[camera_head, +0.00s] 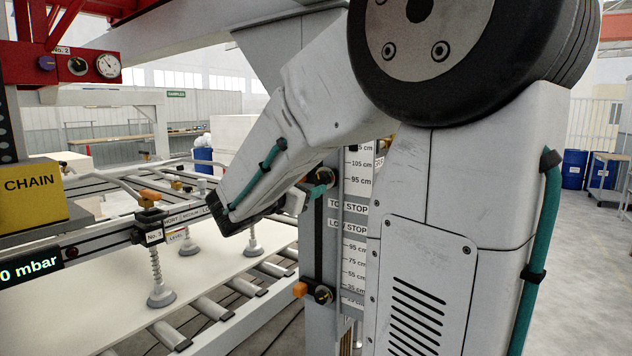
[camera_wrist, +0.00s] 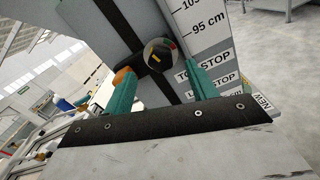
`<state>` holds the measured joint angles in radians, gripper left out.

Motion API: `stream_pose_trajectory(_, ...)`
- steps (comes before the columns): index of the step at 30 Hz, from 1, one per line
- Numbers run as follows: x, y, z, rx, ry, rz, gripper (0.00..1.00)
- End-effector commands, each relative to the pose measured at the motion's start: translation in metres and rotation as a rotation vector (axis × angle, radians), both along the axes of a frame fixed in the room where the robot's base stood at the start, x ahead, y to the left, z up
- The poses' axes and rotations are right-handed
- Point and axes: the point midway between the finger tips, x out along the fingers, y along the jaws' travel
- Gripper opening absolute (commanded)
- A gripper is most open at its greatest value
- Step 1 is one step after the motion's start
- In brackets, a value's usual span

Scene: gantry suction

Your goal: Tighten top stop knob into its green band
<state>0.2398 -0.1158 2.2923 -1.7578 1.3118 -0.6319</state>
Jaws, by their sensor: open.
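The top stop knob (camera_wrist: 157,58) is round and black with a yellowish mark on its face. A small coloured arc with red and green shows at its upper right rim; I cannot tell exactly where the mark sits against the green band. My gripper (camera_wrist: 162,74) is open, its teal fingers to either side of the knob in the wrist view; no contact is clear. An orange tab (camera_wrist: 122,76) is beside the left finger. In the head view the top stop knob (camera_head: 326,176) is partly hidden by my gripper (camera_head: 312,188).
The low stop knob (camera_head: 322,294) with its orange tab (camera_head: 300,289) is lower on the same post. A scale plate (camera_head: 357,180) stands right of the knobs. Suction cups (camera_head: 161,296) hang over a pale panel (camera_head: 105,300) at left. A vacuum display (camera_head: 30,270) is nearby.

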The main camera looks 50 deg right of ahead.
Motion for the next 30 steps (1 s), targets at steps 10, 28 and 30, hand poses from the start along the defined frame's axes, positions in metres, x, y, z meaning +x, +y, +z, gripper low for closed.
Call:
stream_pose_trajectory(10,0.003,-0.042,0.000,0.001,-0.001,-0.002,0.57)
stream_pose_trajectory(28,0.003,-0.043,0.000,0.002,-0.004,0.001,0.13)
stream_pose_trajectory(30,0.003,-0.043,0.000,0.003,-0.010,0.001,0.13)
